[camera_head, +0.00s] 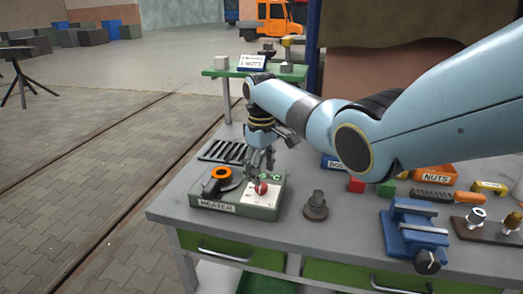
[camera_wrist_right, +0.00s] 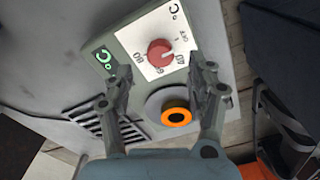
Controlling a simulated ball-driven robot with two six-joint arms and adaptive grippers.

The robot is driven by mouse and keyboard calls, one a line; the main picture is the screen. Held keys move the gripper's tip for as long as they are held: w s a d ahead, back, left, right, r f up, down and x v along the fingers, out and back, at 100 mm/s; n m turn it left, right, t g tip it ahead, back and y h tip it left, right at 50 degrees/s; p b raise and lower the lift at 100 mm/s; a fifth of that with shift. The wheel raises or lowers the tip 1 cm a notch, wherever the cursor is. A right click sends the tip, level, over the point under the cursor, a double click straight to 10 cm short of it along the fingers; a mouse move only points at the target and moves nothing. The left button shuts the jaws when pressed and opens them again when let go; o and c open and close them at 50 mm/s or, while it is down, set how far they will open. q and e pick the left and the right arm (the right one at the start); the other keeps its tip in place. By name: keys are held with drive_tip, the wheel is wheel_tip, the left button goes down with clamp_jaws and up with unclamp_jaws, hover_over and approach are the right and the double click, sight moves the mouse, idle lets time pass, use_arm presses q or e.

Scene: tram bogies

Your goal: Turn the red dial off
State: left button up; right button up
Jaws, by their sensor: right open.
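The red dial (camera_head: 261,188) sits on the grey-green heater box (camera_head: 235,211), on its right part. In the right wrist view the round red dial (camera_wrist_right: 160,52) is on a white scale plate (camera_wrist_right: 149,28) with numbers and an OFF mark. I cannot tell for certain where the dial points. My right gripper (camera_head: 262,164) is just above the dial, pointing down. In the right wrist view its fingers (camera_wrist_right: 156,70) are spread, with the dial beyond and between their tips; nothing is held. I cannot tell whether they touch it. My left gripper is not in view.
The heater carries an orange ring (camera_head: 221,172) on a dark round plate beside the dial. A slotted dark grille (camera_head: 222,151) lies behind it.

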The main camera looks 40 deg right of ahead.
sight(262, 185)
wheel_tip(262, 185, up, 7)
drive_tip(key=shift+f, duration=0.25)
idle(0.4)
